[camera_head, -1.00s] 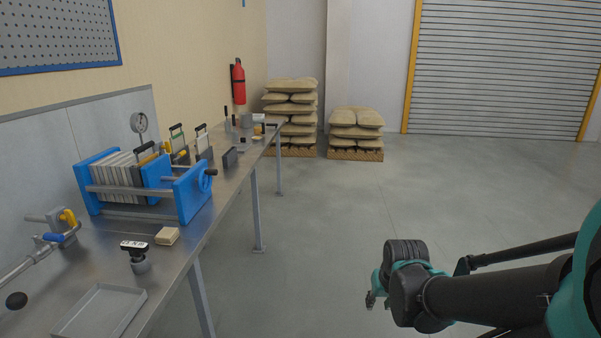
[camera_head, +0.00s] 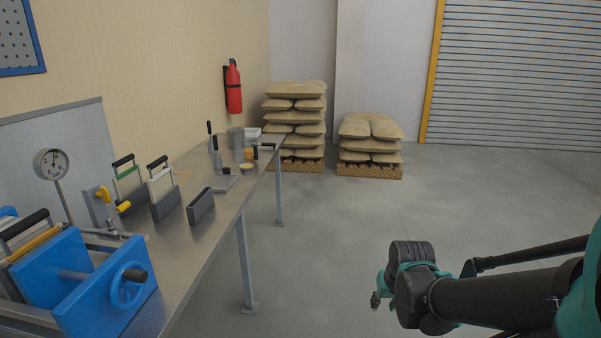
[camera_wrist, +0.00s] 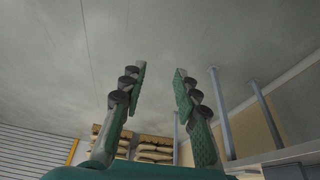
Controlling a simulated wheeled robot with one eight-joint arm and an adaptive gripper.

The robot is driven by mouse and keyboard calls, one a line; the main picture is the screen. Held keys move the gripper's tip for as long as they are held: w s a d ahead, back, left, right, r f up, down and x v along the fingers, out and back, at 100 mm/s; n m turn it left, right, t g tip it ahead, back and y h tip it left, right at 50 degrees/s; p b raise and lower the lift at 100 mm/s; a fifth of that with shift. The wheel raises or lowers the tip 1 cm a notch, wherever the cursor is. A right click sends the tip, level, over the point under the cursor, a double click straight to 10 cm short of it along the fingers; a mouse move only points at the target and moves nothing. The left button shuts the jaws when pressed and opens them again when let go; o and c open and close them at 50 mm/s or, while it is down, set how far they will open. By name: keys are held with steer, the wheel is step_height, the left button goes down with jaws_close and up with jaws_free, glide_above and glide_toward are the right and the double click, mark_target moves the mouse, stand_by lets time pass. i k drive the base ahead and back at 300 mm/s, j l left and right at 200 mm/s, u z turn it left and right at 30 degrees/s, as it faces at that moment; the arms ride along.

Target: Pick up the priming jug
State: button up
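A small grey cylindrical vessel (camera_head: 236,138) stands upright at the far end of the steel bench, among small tools. It may be the priming jug, but it is too small to tell for sure. My gripper (camera_wrist: 159,72) is open and empty in the wrist view, its two green-padded fingers apart. In the head view my gripper (camera_head: 377,296) is low at the right, over open floor and well away from the bench. The wrist view shows no jug between the fingers.
The steel bench (camera_head: 215,237) runs along the left wall. A blue press (camera_head: 110,290) with a handwheel, a dial gauge (camera_head: 51,164) and handled plates (camera_head: 163,190) stand on it. Sack stacks (camera_head: 295,115) stand at the back. The floor (camera_head: 350,240) right of the bench is clear.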

mark_target(250, 146)
steer(key=i+l+u, duration=0.1)
steer(key=i+u, duration=0.3)
steer(key=i, duration=0.15)
steer(key=i+l+u, duration=0.4)
steer(key=i, duration=0.15)
steer(key=i+l+u, duration=0.4)
steer(key=i, duration=0.15)
